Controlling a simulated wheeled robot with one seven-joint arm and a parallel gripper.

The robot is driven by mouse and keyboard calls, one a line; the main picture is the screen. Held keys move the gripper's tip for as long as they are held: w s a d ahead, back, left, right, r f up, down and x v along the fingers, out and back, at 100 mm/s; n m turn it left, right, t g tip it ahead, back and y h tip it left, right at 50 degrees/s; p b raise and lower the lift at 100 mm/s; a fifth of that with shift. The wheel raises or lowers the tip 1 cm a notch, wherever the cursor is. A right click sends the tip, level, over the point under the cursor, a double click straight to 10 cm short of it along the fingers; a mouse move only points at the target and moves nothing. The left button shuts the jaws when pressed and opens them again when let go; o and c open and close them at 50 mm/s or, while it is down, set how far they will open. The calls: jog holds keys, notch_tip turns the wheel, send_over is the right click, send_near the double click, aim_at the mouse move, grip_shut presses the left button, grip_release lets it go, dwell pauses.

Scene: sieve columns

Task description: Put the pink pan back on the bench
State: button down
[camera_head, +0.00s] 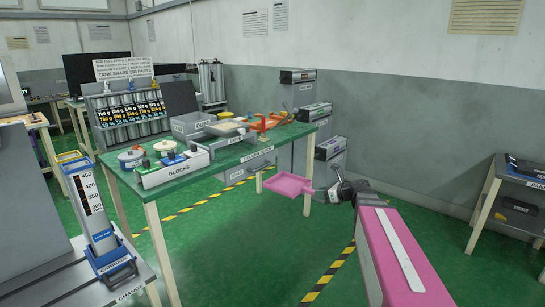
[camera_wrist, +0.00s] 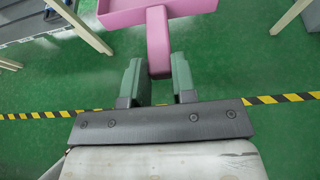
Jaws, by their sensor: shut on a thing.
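The pink pan (camera_head: 289,184) is a shallow square tray with a short handle. My gripper (camera_head: 334,192) is shut on the handle and holds the pan in the air over the green floor, in front of the bench's right end. In the wrist view the two green fingers (camera_wrist: 159,82) close on the pink handle, and part of the pan (camera_wrist: 130,12) shows at the top edge. The bench (camera_head: 222,160) has a green top and pale wooden legs, and stands left of the pan. The pan is apart from it and looks lower than its top.
On the bench stand a white box labelled BLOCKS (camera_head: 172,168), a grey box (camera_head: 192,125) and an orange stand (camera_head: 268,122). The bench's front strip beside the labels is mostly clear. Stacked boxes (camera_head: 330,148) stand behind its right end. A tall gauge (camera_head: 95,215) stands at left.

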jog(key=w+a+r, duration=0.1)
jog(key=w+a, duration=0.2)
jog(key=w+a+r, duration=0.2)
jog(key=w+a, duration=0.2)
jog(key=w+a+r, duration=0.2)
jog(key=w+a, duration=0.1)
jog(key=a, duration=0.1)
jog(key=shift+w+r, duration=0.2)
jog(key=shift+w, duration=0.15)
jog(key=w+a+r, duration=0.4)
jog(key=w+a, duration=0.1)
jog(key=a, duration=0.2)
jog(key=shift+a+r, duration=0.35)
jog(key=shift+a, duration=0.05)
jog(key=shift+s+d, duration=0.1)
